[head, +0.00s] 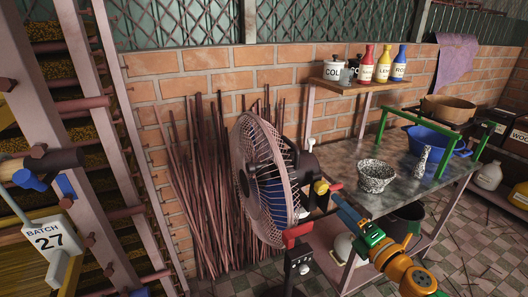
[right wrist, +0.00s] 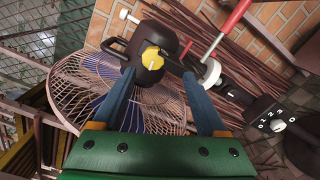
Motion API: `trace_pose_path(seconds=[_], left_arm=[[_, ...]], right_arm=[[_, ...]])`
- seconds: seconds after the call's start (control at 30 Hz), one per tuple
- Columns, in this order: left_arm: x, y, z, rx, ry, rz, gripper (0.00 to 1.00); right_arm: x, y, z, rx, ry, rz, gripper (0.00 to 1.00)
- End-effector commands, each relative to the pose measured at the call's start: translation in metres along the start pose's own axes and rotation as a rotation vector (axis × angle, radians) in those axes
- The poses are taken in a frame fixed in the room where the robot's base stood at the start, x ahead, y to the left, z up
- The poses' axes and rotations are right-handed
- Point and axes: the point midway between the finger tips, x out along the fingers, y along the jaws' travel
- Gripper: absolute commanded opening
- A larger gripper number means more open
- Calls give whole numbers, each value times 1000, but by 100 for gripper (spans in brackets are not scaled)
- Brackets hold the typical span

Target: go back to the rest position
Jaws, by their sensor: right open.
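My right gripper (head: 334,199) is on the right of the standing fan, with its blue fingers pointing at the back of the fan. In the right wrist view, its two fingers (right wrist: 160,76) are spread apart with nothing held between them. The yellow knob (right wrist: 152,58) on the fan's dark motor housing shows just past the fingertips. This yellow knob also shows in the head view (head: 321,187). I cannot tell whether a finger touches the housing. My left gripper is not in view.
The fan (head: 262,180) stands close to my right gripper. A metal-topped table (head: 400,180) bears a speckled bowl (head: 376,176) and a blue basin (head: 430,142). Bottles (head: 383,66) stand on a wall shelf. Thin sticks (head: 195,190) lean on the brick wall. A rack with a "BATCH 27" sign (head: 50,240) is at left.

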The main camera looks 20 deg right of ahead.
Motion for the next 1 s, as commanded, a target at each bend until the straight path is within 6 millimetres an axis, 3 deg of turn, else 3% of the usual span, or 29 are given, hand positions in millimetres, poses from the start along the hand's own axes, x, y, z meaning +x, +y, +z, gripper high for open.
trace_pose_path(seconds=[0.07, 0.17, 0.2, 0.3, 0.37, 0.43, 0.5, 0.6, 0.7, 0.8, 1.0], left_arm=[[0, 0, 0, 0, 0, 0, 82], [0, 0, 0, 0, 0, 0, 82], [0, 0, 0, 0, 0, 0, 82], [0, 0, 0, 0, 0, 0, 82], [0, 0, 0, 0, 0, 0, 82], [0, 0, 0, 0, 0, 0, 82], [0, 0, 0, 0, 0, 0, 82], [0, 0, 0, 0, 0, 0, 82], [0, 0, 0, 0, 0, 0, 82], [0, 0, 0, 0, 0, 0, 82], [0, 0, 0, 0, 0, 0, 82]], right_arm=[[-6, -40, 0, 120, -41, -86, 75], [-30, -131, -16, 404, -140, -286, 75], [-46, -170, -31, 527, -186, -377, 75], [-94, -252, -82, 805, -303, -599, 75], [-129, -290, -121, 952, -375, -733, 75], [-174, -324, -172, 1106, -459, -891, 75], [-220, -345, -224, 1235, -546, -1046, 75], [-278, -356, -287, 1362, -655, -1238, 75], [-320, -354, -329, 1430, -737, -1373, 75], [-342, -351, -348, 1457, -781, -1442, 75], [-346, -350, -353, 1462, -791, -1457, 75]])
